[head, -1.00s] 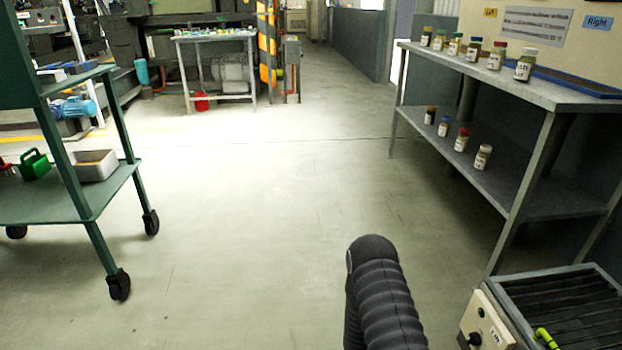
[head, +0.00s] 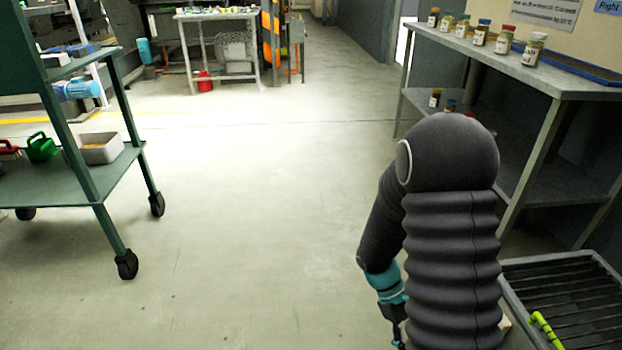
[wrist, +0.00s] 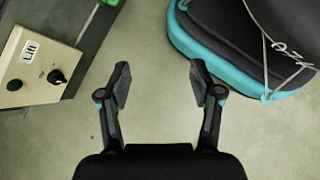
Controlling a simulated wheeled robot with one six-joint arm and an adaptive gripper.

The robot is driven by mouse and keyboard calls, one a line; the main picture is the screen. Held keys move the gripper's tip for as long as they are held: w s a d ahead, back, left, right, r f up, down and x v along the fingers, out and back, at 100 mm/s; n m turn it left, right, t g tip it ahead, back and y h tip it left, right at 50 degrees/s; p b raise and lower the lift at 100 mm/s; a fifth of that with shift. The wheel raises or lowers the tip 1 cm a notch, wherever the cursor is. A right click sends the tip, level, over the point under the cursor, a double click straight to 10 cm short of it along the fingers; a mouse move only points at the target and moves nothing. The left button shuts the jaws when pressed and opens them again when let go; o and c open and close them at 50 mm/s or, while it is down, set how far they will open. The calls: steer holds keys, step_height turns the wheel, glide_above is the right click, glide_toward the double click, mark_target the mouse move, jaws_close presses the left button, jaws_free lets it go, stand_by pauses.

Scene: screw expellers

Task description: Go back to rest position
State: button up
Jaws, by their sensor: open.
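My gripper (wrist: 158,85) is open in the wrist view. Its two fingers stand well apart with only bare floor between them. In the head view my dark ribbed arm rises at the right of centre and bends down at its elbow. The teal wrist part hangs to the left of the upper link, and the gripper's tips are mostly hidden at the bottom edge. My dark and teal base shows at the top right of the wrist view.
A control box (wrist: 32,65) with a black knob is left of the gripper. A slatted unit (head: 570,300) stands at lower right. A grey shelf (head: 540,72) with several jars is at right, a green cart (head: 75,182) at left. The middle floor (head: 260,200) is clear.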

steer(key=s+a+r+m+t+y+p, duration=0.1)
steer(key=r+t, duration=0.3)
steer(key=r, duration=0.7)
steer(key=s+a+r+m+t+y+p, duration=0.2)
steer(key=s+a+r+m+t, duration=0.1)
steer(key=r, duration=0.8)
steer(key=s+a+r+m+t+y+p, duration=0.2)
steer(key=s+a+r+t, duration=0.1)
steer(key=r, duration=0.8)
steer(key=shift+a+m+t+y, duration=0.3)
steer(key=shift+a+m+t, duration=0.15)
steer(key=shift+t, duration=0.55)
steer(key=shift+s, duration=0.1)
